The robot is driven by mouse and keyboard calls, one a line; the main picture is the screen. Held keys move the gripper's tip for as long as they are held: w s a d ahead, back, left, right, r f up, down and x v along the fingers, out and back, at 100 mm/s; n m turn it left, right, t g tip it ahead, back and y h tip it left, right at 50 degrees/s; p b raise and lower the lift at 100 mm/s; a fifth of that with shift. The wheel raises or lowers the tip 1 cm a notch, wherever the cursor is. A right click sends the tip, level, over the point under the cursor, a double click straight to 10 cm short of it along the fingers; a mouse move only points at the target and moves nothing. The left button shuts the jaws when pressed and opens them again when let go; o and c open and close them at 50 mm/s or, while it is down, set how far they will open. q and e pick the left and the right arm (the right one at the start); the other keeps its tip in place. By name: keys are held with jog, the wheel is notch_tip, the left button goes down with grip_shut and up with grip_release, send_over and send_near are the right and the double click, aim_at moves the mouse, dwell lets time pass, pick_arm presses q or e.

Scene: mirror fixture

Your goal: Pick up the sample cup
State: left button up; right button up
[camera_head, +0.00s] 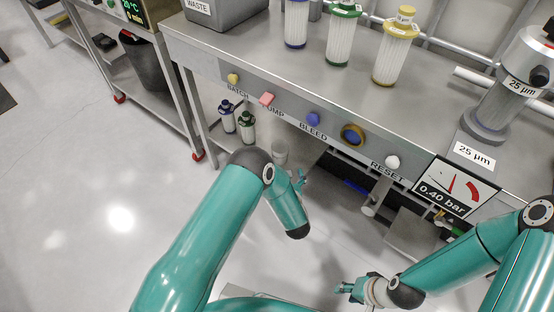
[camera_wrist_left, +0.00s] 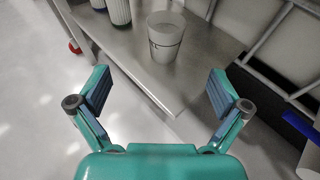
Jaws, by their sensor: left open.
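The sample cup (camera_wrist_left: 165,38) is a pale, translucent cup standing upright on the lower steel shelf (camera_wrist_left: 200,55) in the left wrist view. It also shows in the head view (camera_head: 280,152), just beyond my left arm. My left gripper (camera_wrist_left: 160,90) is open and empty, its two fingers spread short of the shelf edge, with the cup ahead between their directions. In the head view my left gripper (camera_head: 300,180) is mostly hidden behind its own arm. My right gripper (camera_head: 350,289) is over the floor at lower right, away from the cup; its finger opening is too small to judge.
Two dark-capped filter cartridges (camera_head: 238,122) stand left of the cup on the lower shelf. The bench top (camera_head: 270,45) overhangs the shelf, with buttons and a pressure gauge (camera_head: 455,188) on its front. A rail frame (camera_wrist_left: 265,35) rises right of the cup. The floor in front is clear.

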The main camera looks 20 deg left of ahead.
pick_arm(q)
jog(key=b, duration=0.3)
send_near(279, 143)
jog(key=shift+w+a+f, duration=0.3)
jog(key=shift+w+a, duration=0.45)
jog(key=shift+w, duration=0.05)
jog(key=x, duration=0.1)
jog(key=b+x, duration=0.2)
jog(key=x, duration=0.1)
jog(key=shift+w+d+f, duration=0.1)
jog(key=shift+d+f, duration=0.2)
jog(key=shift+w+a+b, duration=0.2)
jog(key=shift+w+b, duration=0.2)
jog(key=shift+w, duration=0.05)
jog(key=c, duration=0.8)
